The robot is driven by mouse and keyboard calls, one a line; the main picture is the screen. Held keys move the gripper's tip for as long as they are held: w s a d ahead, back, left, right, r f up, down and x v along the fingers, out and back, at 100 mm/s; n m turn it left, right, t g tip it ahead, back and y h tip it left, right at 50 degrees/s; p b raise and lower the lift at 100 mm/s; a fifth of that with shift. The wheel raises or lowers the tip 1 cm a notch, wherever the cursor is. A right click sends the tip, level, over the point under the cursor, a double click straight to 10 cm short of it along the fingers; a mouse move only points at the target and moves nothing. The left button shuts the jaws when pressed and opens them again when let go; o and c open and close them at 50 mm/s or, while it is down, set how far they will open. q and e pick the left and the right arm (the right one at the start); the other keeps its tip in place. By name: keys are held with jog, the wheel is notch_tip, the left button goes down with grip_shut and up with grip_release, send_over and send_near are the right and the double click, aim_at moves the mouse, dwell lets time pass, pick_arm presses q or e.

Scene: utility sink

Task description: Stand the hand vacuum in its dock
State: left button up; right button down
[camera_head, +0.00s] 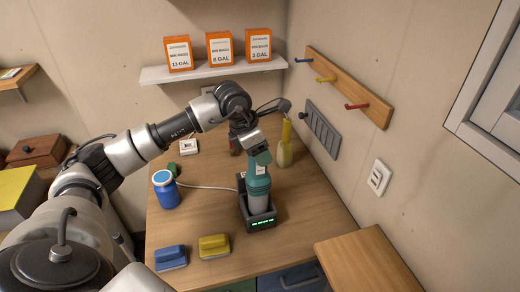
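The hand vacuum (259,184), with a teal body and a pale lower part, stands upright in the dock (259,221). The dock is a dark box on the counter with a row of green lights lit on its front. My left gripper (258,150) is right at the vacuum's top, coming from above. The gripper and wrist hide the upper end of the vacuum, and the finger gap is not clear. My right gripper is not in view.
A blue canister (166,192) stands left of the dock, and a yellow-green bottle (285,147) behind it. A blue brush (171,258) and a yellow brush (214,246) lie in front. A white cord runs left from behind the dock. A shelf (215,70) holds orange boxes.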

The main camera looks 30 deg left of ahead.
pick_arm(q)
jog(key=shift+o, duration=1.3)
jog(key=shift+r, duration=0.25)
jog(key=shift+a+r, duration=0.1)
jog(key=shift+r, duration=0.15)
jog(key=b+v, duration=0.2)
jog(key=v, duration=0.9)
jog(key=shift+s+r, duration=0.15)
jog(key=shift+s, duration=0.05)
jog(key=shift+c, duration=0.4)
